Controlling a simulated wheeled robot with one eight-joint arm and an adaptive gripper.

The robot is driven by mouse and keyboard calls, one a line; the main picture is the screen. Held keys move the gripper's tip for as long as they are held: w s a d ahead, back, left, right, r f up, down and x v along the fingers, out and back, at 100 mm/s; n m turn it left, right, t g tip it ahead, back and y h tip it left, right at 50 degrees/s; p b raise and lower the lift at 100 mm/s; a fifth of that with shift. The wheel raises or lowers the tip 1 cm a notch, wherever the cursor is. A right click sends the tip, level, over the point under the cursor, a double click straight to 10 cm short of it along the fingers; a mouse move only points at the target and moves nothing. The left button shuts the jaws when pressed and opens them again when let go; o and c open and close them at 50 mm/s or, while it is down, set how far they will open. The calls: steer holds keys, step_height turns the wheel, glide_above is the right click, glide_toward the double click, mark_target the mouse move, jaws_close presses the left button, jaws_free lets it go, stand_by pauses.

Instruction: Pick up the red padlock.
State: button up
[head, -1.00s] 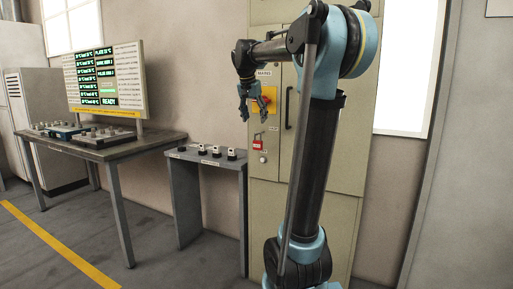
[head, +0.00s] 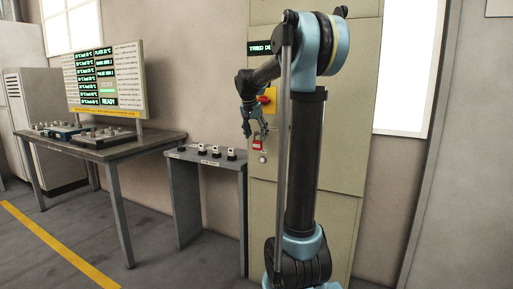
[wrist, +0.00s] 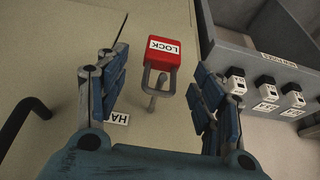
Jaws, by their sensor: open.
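The red padlock (head: 257,145) hangs on the front of the beige cabinet (head: 325,215). In the wrist view the red padlock (wrist: 165,50) shows its white LOCK label and its grey shackle, which is around a small peg. My gripper (wrist: 160,75) is open, with one blue finger on each side of the padlock in that view and nothing held. In the head view my gripper (head: 255,133) is just above the padlock. I cannot tell how far the fingertips are from the cabinet face.
A red-and-yellow switch (head: 267,96) is on the cabinet above the padlock. A dark handle (wrist: 20,125) shows in the wrist view. A workbench (head: 120,150) with a display board (head: 105,80) is further left.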

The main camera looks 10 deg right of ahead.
mark_target(258, 142)
steer(key=shift+x, duration=2.9)
steer(key=shift+a, duration=0.15)
steer(key=c, duration=1.2)
